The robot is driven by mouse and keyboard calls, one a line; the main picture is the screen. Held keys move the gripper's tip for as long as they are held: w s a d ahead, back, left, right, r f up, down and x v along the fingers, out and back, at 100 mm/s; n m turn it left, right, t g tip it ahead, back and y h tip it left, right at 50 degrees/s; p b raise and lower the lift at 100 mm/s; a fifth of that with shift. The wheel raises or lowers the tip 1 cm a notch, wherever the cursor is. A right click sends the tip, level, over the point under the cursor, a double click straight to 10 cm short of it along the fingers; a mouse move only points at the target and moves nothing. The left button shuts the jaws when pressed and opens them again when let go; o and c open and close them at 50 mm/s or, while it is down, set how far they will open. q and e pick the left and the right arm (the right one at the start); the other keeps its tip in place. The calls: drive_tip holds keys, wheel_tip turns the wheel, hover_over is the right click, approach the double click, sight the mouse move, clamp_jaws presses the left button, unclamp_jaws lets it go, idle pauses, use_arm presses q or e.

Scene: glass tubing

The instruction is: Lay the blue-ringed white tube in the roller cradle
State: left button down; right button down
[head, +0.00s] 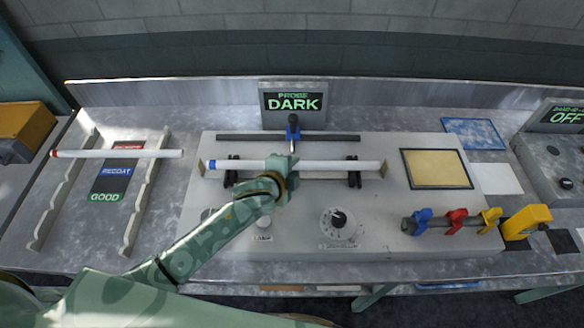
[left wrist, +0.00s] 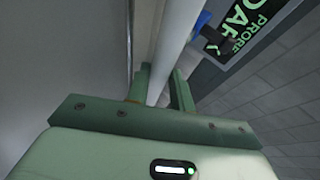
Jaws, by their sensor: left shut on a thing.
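The blue-ringed white tube (head: 335,165) lies level along the roller cradle (head: 355,179), its blue ring at the left end. It spans the black roller supports, between two small end posts. I cannot tell whether it rests on the rollers or hangs just above them. My left gripper (head: 281,167) is shut on the tube, left of its middle, and hides part of it. In the left wrist view the tube (left wrist: 176,45) passes between the fingers of my left gripper (left wrist: 160,88). My right gripper is not in view.
A red-ended white tube (head: 120,154) lies across the rack (head: 140,190) at left. A blue-clamped probe (head: 293,131) on a dark rail stands behind the cradle, under a DARK display (head: 293,103). A dial (head: 339,222) and coloured clips (head: 456,220) sit in front.

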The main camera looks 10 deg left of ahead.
use_arm(q)
drive_tip(key=shift+f, duration=0.15)
drive_tip(key=c, duration=1.2)
unclamp_jaws()
drive_tip(key=shift+c, duration=0.2)
drive_tip(key=shift+r, duration=0.2)
drive_tip(key=p+v, duration=0.2)
drive_tip(key=v, duration=1)
drive_tip(key=shift+p, duration=0.3)
drive_tip(key=shift+s+f, duration=0.1)
